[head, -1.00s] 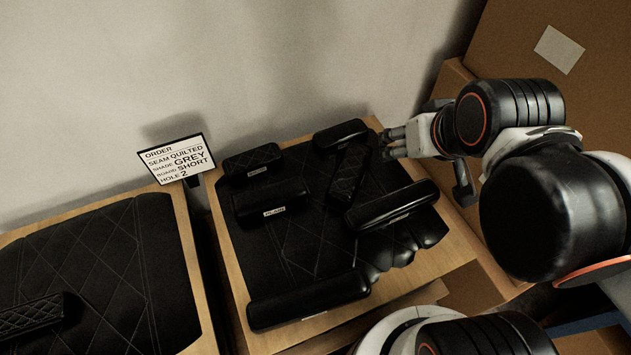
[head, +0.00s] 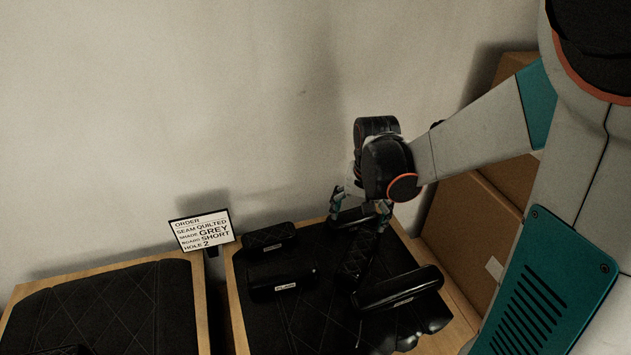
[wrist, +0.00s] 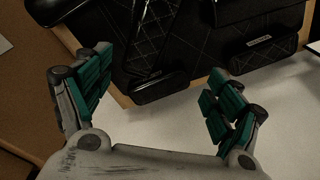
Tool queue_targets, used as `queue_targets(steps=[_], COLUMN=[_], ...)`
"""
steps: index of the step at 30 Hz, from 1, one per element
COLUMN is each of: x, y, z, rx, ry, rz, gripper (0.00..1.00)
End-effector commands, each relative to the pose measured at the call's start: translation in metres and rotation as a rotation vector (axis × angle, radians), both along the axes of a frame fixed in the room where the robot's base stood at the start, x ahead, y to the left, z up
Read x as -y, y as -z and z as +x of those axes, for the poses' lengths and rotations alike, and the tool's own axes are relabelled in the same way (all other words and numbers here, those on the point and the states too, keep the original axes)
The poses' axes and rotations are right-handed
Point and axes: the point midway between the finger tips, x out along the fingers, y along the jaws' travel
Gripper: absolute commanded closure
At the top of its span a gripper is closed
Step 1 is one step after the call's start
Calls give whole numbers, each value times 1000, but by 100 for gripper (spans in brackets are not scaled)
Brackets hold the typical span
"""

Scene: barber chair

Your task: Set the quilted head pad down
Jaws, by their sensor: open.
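My gripper (head: 360,210) is open and empty, fingers apart, over the back edge of the right-hand board. A dark quilted pad (head: 355,262) lies below and in front of it, between smooth pads; it also shows in the wrist view (wrist: 154,28), apart from the fingers. A second, labelled quilted pad (head: 268,240) lies at the board's back left, and in the wrist view (wrist: 262,52) at upper right. I cannot tell which is the task's pad. A smooth black pad (wrist: 160,87) lies just beyond my fingertips and partly behind them in the head view.
Smooth pads lie on the board, a labelled one (head: 283,284) at left and another (head: 398,290) at right. An order sign (head: 202,231) reads quilted, grey, short, hole 2. A quilted-topped board (head: 110,305) stands at left. Cardboard boxes (head: 470,225) stand at right.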

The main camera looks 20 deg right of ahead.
Motion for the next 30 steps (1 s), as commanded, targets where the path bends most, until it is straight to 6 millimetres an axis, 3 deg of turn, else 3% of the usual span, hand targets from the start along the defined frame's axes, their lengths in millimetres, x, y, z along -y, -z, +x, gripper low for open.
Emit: queue_targets(steps=[6,10,14,24,30], x=[17,21,23,23,23], y=[37,50,62,123,140], z=[13,14,14,14,14], rx=[-83,-110,-119,-119,-118], ry=[110,142,154,154,153], rz=[22,28,30,30,29], gripper=[15,15,15,15,15])
